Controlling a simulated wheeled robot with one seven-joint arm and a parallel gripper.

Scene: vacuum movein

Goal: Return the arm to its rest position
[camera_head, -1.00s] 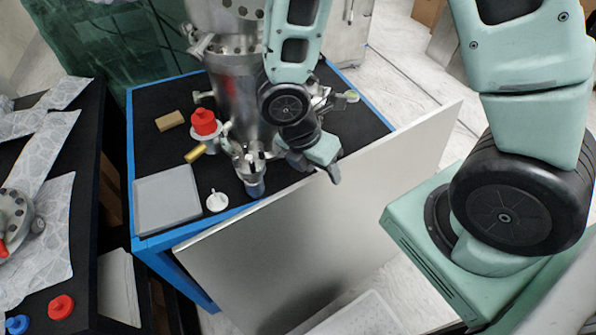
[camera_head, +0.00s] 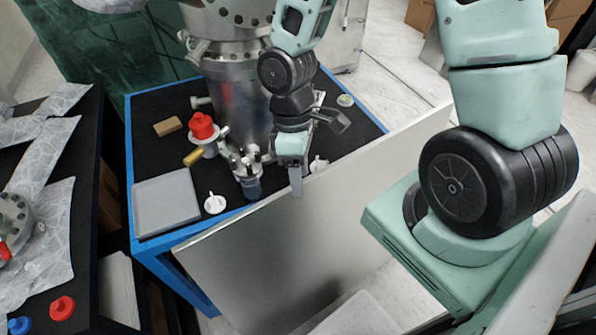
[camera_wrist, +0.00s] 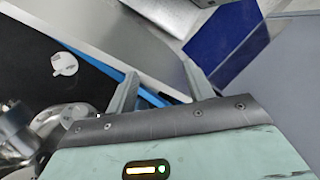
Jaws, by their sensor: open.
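My arm reaches over the blue-edged table (camera_head: 128,150) from the right and comes down beside the steel vacuum chamber (camera_head: 238,105). My gripper (camera_head: 297,186) hangs near the table's front edge, just above or beside the top edge of the grey panel (camera_head: 300,255); I cannot tell the exact gap. In the wrist view my gripper (camera_wrist: 162,88) has its two fingers apart with nothing held between them. A small white part (camera_head: 319,163) shows just right of the gripper, partly hidden.
On the table are a grey tray (camera_head: 166,204), a white knobbed part (camera_head: 215,203), a red-capped valve (camera_head: 201,126) and a tan block (camera_head: 167,126). A black bench (camera_head: 85,190) with foil sheets stands left. Pale floor (camera_head: 400,75) lies open behind right.

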